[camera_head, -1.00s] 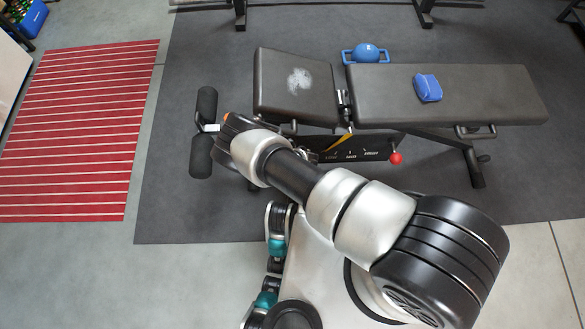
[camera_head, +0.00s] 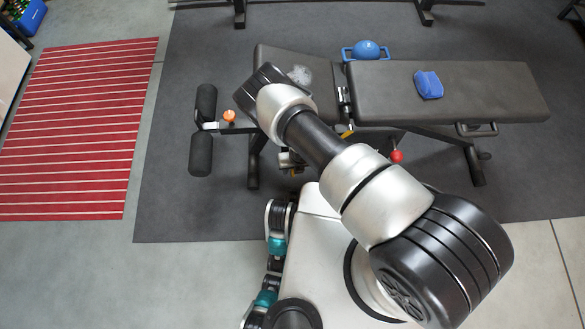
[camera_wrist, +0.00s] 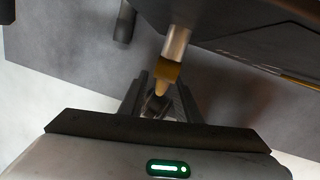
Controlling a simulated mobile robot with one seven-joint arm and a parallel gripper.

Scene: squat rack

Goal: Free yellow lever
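A metal rod with a mustard-yellow end (camera_wrist: 168,72) and a paler tip hangs from the bench underside in the wrist view. My gripper (camera_wrist: 163,88) has its two dark fingers apart, one on either side of the pale tip; I cannot tell whether they touch it. In the head view, my gripper (camera_head: 290,160) shows only partly below my arm, beside a small yellow spot (camera_head: 294,172). A yellow strip (camera_head: 348,134) shows under the bench seam, mostly hidden by my arm.
The black bench (camera_head: 480,90) carries a blue pouch (camera_head: 428,84). A blue ball-shaped item (camera_head: 366,50) is behind it.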

